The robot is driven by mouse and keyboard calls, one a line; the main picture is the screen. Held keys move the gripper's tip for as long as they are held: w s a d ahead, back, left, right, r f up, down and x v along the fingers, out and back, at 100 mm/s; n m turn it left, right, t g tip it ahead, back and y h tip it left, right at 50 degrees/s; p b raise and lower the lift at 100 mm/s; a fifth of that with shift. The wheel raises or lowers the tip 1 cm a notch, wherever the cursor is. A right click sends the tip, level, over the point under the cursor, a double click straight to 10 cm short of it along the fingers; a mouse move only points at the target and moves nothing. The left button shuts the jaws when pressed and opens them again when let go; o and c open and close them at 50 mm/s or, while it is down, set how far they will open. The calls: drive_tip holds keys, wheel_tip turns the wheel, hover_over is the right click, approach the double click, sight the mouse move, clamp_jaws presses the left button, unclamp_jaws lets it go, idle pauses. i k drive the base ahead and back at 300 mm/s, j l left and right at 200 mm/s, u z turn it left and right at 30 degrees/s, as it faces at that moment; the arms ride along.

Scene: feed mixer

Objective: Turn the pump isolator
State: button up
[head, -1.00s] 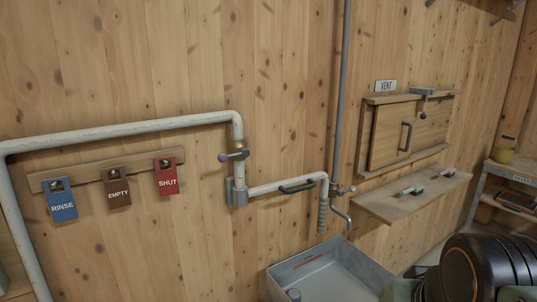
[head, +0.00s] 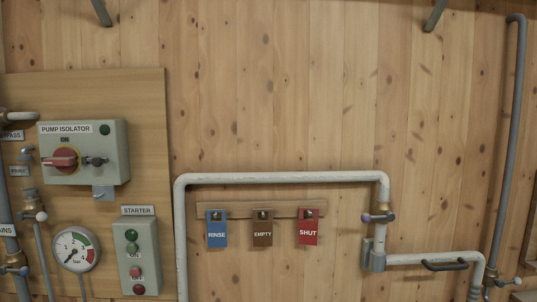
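The pump isolator (head: 84,152) is a grey box at the left of the head view, labelled "PUMP ISOLATOR". It has a round rotary switch (head: 66,161) with a red handle lying roughly level and pointing left. The word "ON" stands above the switch. A small dark fitting (head: 96,161) sits right of the switch, and a dark green lamp (head: 104,130) is at the upper right. A small grey tab hangs under the box. My gripper is not in view.
Below are a starter box (head: 138,255) with several buttons and a pressure gauge (head: 76,249). Pipes and valves line the left edge. RINSE (head: 217,233), EMPTY (head: 263,234) and SHUT (head: 308,231) tags hang on a rail, under a white pipe (head: 285,178).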

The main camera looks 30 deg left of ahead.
sight(64, 159)
drive_tip(key=u, duration=2.45)
drive_tip(key=i+j+u, duration=0.6)
drive_tip(key=j, duration=0.25)
drive_tip(key=i+j+u, duration=0.1)
drive_tip(key=i+j, duration=0.5)
drive_tip(key=k+l+u, duration=0.1)
drive_tip(key=k+l, duration=0.2)
drive_tip(key=l, duration=0.1)
